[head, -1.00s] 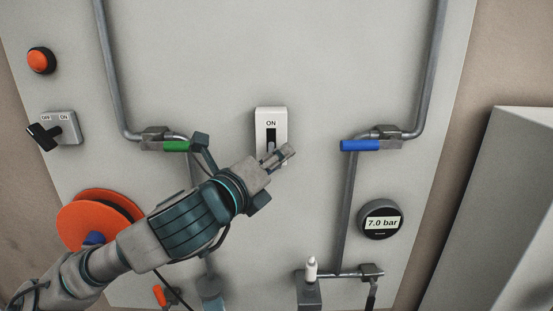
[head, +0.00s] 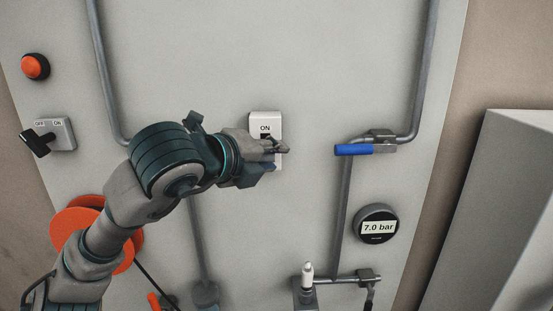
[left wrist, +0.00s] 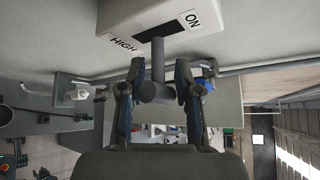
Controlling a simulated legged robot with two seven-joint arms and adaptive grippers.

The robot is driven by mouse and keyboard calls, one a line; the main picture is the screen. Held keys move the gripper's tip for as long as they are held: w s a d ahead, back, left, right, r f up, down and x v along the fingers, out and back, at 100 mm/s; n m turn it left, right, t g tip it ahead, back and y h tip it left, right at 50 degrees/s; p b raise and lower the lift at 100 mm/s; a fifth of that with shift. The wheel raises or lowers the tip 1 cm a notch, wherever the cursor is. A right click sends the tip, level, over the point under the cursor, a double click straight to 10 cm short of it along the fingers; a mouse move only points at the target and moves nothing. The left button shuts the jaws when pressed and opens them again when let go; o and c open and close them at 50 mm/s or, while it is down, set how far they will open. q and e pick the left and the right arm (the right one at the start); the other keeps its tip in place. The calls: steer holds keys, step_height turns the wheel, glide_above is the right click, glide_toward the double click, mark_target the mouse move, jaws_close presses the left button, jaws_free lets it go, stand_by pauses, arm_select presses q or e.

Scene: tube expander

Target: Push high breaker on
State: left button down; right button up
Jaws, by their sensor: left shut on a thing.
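The high breaker (head: 265,119) is a white box on the grey panel, with ON at its top. My left gripper (head: 276,148) lies across its lower part in the head view and hides the lever there. In the left wrist view the breaker (left wrist: 205,38) shows the words ON and HIGH beside a dark slot. A grey T-shaped lever (left wrist: 157,60) sticks out of the slot. The left gripper's fingers (left wrist: 160,93) are shut on the lever's crossbar, one at each side. I cannot tell the lever's exact place along the slot. My right gripper is not in view.
A blue-handled valve (head: 355,149) sits on the pipe to the right, above a 7.0 bar gauge (head: 377,226). An OFF/ON rotary switch (head: 55,135), an orange button (head: 35,66) and an orange wheel (head: 75,222) are at left. The panel above the breaker is clear.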

mark_target(267, 138)
arm_select(q)
steer(key=r+g+p, duration=0.1)
steer(key=p, duration=0.1)
steer(key=r+n+g+y+p, duration=0.1)
steer(key=shift+w+a+r+p, duration=0.15)
steer(key=shift+w+p, duration=0.05)
steer(key=shift+p, duration=0.2)
steer(key=g+p, duration=0.1)
steer(key=n+g+p, duration=0.1)
steer(key=shift+w+r+p, duration=0.1)
steer(key=shift+r+p, duration=0.15)
steer(key=shift+p, duration=0.1)
steer(key=shift+a+r+g, duration=0.1)
steer(key=shift+g, duration=0.2)
steer(key=shift+r, duration=0.1)
steer(key=c, duration=1.1)
jaws_free()
steer(key=shift+o, duration=0.8)
steer(key=shift+w, duration=0.25)
steer(key=a+f+v, duration=0.1)
steer(key=v, duration=1.1)
steer(key=shift+s+a+r, duration=0.2)
steer(key=shift+a+r, duration=0.1)
